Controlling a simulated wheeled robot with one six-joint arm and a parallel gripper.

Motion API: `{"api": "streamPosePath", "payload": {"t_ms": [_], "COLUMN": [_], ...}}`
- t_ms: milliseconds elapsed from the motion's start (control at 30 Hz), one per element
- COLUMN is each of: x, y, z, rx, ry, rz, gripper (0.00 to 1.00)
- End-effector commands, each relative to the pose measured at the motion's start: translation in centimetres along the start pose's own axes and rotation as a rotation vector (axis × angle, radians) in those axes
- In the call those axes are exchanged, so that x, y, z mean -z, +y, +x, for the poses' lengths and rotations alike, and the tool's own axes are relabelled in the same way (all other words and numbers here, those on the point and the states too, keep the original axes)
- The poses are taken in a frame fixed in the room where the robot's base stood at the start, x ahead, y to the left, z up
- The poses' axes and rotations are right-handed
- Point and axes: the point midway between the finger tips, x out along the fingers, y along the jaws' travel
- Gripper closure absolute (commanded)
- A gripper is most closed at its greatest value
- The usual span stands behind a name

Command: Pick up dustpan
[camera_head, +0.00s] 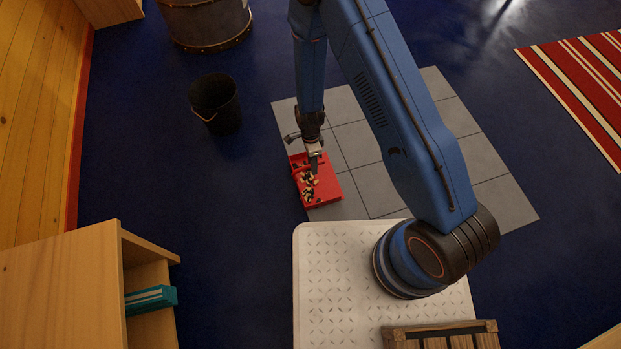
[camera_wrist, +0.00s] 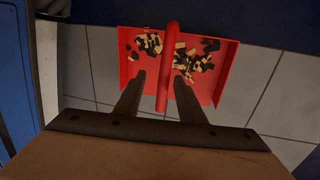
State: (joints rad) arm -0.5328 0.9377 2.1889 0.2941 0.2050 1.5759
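The red dustpan (camera_head: 326,188) lies on the grey tiled patch at its left edge, with dark and tan bits in it. In the wrist view the dustpan (camera_wrist: 222,72) shows from above, its red handle (camera_wrist: 167,75) running up the middle of the picture. My gripper (camera_head: 315,155) is over the dustpan, pointing down. In the wrist view my gripper (camera_wrist: 160,80) has its two dark fingers apart, one on each side of the handle. A gap shows between the handle and each finger. How far the fingertips are above the pan is hard to tell.
A black bucket (camera_head: 216,104) stands on the blue floor to the left. A drum-like tub (camera_head: 206,24) is at the top. A wooden shelf (camera_head: 60,290) with a teal item (camera_head: 150,300) is at lower left. A striped rug (camera_head: 585,85) lies at right. Grey tiles (camera_head: 450,120) right of the pan are clear.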

Motion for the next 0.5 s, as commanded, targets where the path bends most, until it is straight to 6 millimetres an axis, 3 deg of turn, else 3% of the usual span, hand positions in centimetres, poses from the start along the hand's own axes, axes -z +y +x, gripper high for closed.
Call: {"api": "streamPosePath", "payload": {"t_ms": [233, 500], "x": [0.0, 0.0], "y": [-0.2, -0.5], "z": [1.2, 4.5], "rx": [0.000, -0.001], "ry": [0.000, 0.000], "rz": [-0.001, 0.001], "gripper": [0.64, 0.64]}}
